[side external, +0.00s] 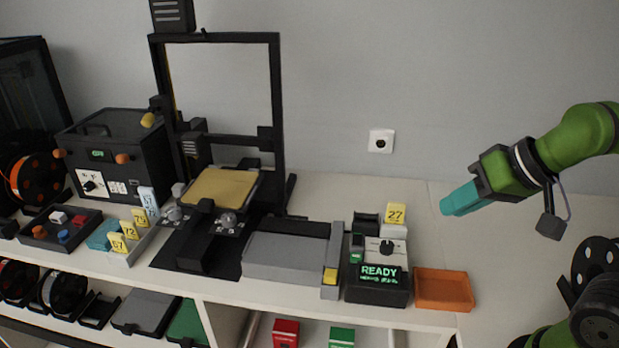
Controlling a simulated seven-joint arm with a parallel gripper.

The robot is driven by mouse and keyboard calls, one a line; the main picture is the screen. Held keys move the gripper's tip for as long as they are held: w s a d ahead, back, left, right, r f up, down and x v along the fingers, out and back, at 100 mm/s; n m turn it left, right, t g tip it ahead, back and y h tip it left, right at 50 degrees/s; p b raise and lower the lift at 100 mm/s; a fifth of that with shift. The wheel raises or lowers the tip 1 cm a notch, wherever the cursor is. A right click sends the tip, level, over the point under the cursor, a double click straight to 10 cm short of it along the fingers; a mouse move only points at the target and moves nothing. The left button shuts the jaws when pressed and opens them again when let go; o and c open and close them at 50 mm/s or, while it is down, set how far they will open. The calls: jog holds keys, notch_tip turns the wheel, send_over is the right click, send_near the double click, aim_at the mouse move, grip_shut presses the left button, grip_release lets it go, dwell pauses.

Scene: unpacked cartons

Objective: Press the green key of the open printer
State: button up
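The open printer (276,125) is a black upright frame with a tan bed (220,188), standing left of centre. To its right is a dark control box with a lit green READY screen (380,273), a white panel with a dark knob (387,247) and a small dark green piece (356,247) at its left. I cannot tell whether this piece is a key. My gripper (447,206) hangs in the air right of the box, well apart from it, pointing down and left. Its teal fingers look like one block, so their opening is unclear.
A yellow tag marked 27 (395,214) stands behind the box. An orange tray (443,289) lies at its right, a grey slab (285,257) at its left. The tabletop below my gripper is clear.

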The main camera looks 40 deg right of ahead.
grip_shut()
dwell(1.3)
jog(key=m+g+y, duration=0.2)
jog(key=m+y, duration=0.4)
jog(key=m, duration=0.6)
send_over(361, 256)
notch_tip(361, 256, down, 7)
jog(key=shift+r, duration=0.1)
jog(key=shift+f, duration=4.4)
jog(key=shift+f, duration=0.1)
